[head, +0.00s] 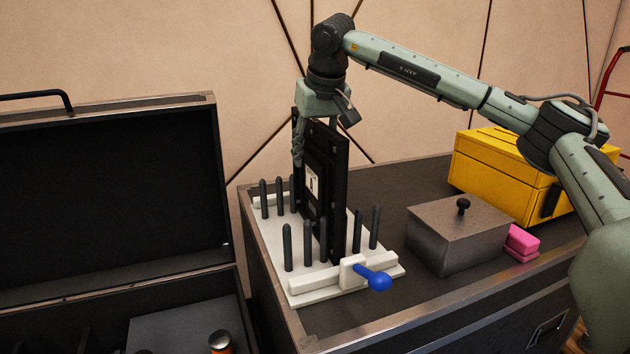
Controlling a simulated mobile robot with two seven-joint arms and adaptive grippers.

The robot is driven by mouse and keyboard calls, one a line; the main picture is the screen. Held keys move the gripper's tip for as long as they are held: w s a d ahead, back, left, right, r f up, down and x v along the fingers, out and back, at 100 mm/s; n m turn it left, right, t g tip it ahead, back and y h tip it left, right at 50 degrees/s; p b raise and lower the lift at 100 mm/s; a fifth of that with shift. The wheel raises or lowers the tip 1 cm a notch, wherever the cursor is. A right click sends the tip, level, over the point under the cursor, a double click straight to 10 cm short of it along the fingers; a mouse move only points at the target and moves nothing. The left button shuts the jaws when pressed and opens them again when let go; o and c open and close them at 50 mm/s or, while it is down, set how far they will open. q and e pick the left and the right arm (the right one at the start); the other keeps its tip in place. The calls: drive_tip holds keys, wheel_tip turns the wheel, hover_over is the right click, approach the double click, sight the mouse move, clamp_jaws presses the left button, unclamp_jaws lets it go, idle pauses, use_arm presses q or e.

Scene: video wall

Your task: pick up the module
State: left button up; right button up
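A black module (325,170), a flat upright panel with a small white label, stands between dark pegs on a white rack (330,283). The rack has a blue-handled lever (377,279) at its front edge. My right gripper (318,125) points down at the top of the module, with a finger along its left side. Whether the fingers are closed on the module is hard to tell, since the far side is hidden. My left gripper is not in view.
The rack sits on a dark case top (395,297). A grey metal box (458,240) with a black knob, pink blocks (522,241) and a yellow toolbox (500,175) stand to the right. An open black case (110,200) is at the left.

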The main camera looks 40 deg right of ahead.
drive_tip(key=shift+f, duration=0.15)
idle(0.3)
clamp_jaws()
